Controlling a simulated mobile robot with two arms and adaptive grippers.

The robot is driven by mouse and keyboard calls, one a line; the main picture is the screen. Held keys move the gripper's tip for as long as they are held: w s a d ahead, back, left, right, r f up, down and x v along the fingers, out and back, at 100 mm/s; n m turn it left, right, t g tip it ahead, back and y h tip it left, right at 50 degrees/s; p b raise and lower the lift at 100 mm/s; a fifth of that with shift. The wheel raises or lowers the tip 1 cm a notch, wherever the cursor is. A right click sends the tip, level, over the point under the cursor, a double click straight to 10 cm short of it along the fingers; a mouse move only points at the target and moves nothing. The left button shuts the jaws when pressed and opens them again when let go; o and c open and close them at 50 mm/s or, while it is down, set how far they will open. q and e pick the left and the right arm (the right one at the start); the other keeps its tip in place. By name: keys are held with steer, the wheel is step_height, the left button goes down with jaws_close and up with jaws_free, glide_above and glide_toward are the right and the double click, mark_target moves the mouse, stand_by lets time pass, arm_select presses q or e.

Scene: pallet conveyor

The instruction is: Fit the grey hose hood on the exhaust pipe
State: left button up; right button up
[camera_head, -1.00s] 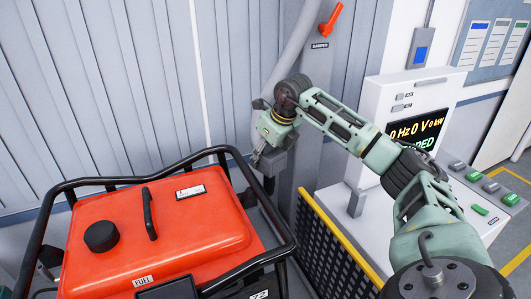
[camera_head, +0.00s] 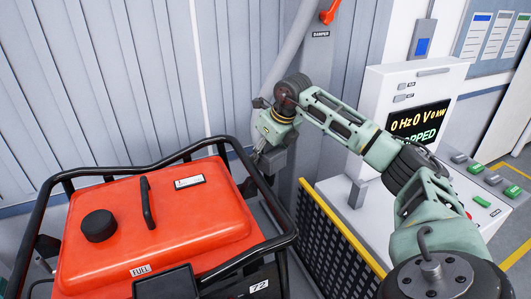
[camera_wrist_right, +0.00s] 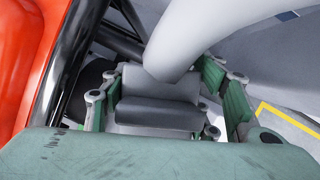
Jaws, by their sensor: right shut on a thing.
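My right gripper (camera_head: 262,158) is shut on the grey hose hood, beside the back right corner of the red generator (camera_head: 160,225). In the right wrist view the hood (camera_wrist_right: 158,95) shows as a dark grey block between the green fingers of the gripper (camera_wrist_right: 165,105). The pale grey hose (camera_head: 293,45) runs from the hood up along the wall; it also crosses the top of the wrist view (camera_wrist_right: 185,35). I cannot make out the exhaust pipe, nor whether the hood touches it. My left gripper is not in view.
The generator's black tube frame (camera_head: 285,215) runs close to the right gripper. A grey post with a red damper handle (camera_head: 329,13) stands behind it. To the right are a black mesh panel with a yellow edge (camera_head: 338,232) and a console with a lit display (camera_head: 418,125).

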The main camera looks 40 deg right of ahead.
steer(key=shift+f+b, duration=0.35)
steer(key=shift+f, duration=0.25)
steer(key=o, duration=1.5)
steer(key=o, duration=0.6)
steer(key=shift+f, duration=0.1)
steer(key=shift+c, duration=0.2)
